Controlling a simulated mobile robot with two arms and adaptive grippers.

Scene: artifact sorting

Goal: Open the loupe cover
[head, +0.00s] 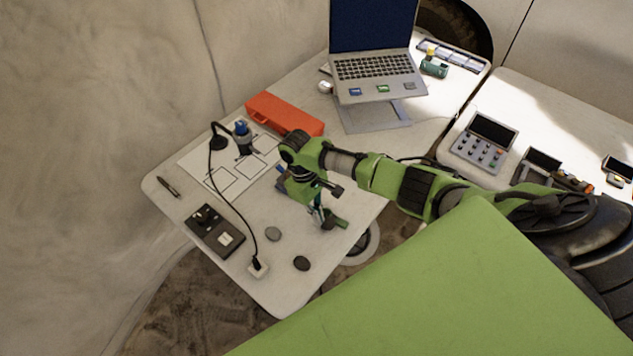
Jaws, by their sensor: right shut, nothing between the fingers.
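No part here is clearly recognisable as the loupe or its cover. A small upright device with a blue top (242,131) stands on a white sheet with drawn boxes (206,162) at the back left of the table. A small dark-blue item (281,182) shows beside my right arm's wrist, partly hidden by it; I cannot tell what it is. My right gripper (328,221) is shut and empty, pointing down over the table's right part, in front of that item. My left gripper is out of view.
An orange case (284,114) lies behind my right wrist. A laptop (378,69) sits on a stand at the back.

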